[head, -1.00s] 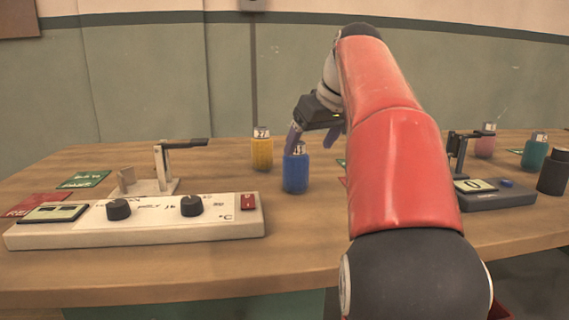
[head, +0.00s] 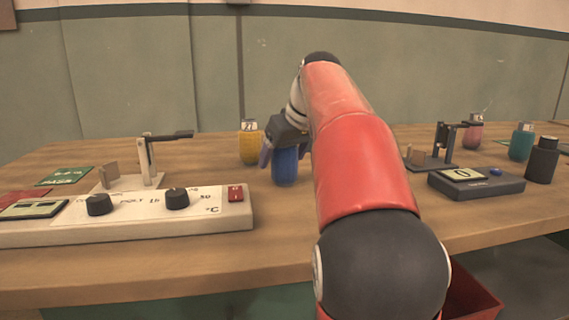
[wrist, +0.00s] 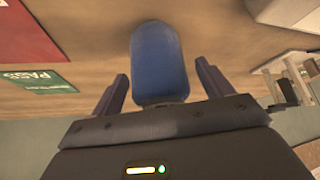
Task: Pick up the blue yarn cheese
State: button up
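The blue yarn cheese (head: 285,168) stands upright on the wooden table in the head view, just left of my red arm. My gripper (head: 284,155) is above and around its upper part, and hides its labelled top. In the wrist view the blue yarn cheese (wrist: 158,62) lies between the two purple fingers of my gripper (wrist: 164,88). A gap shows on each side of it, so the fingers are open and apart from it.
A yellow yarn cheese (head: 250,147) stands behind to the left. A white control panel with knobs (head: 130,215) lies front left. Right of my arm are a dark scale (head: 475,184), a black cylinder (head: 542,160), and teal (head: 521,144) and pink (head: 473,133) yarn cheeses.

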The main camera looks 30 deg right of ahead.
jog(key=c, duration=1)
jog(key=shift+r, duration=0.15)
jog(key=shift+c, duration=0.2)
